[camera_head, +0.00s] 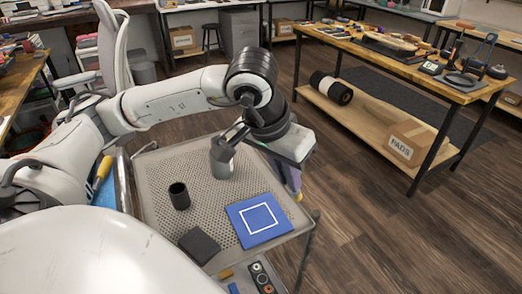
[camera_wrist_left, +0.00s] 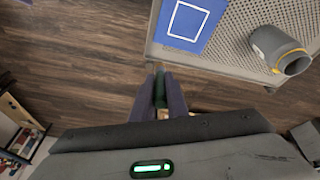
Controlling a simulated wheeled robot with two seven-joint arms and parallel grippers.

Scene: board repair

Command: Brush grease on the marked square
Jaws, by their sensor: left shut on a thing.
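The marked square is a white outline on a blue board (camera_head: 248,236), which lies flat on the cart's right front part; the blue board also shows in the left wrist view (camera_wrist_left: 208,37). My left gripper (camera_head: 293,183) points down just beyond the cart's right edge, apart from the board. Its purple fingers (camera_wrist_left: 160,97) are shut on a slim dark green thing (camera_wrist_left: 160,84), likely the brush handle. A small yellowish end shows low at the fingers; the rest is hidden. A grey can (camera_head: 222,165) stands behind the board, and it shows in the left wrist view (camera_wrist_left: 268,45). My right gripper is not in view.
The perforated cart top (camera_head: 160,165) also holds a black cup (camera_head: 179,196) and a flat black block (camera_head: 199,245). A small control box (camera_head: 262,276) is at the front. A workbench (camera_head: 400,65) with tools stands at the back right, with open floor between.

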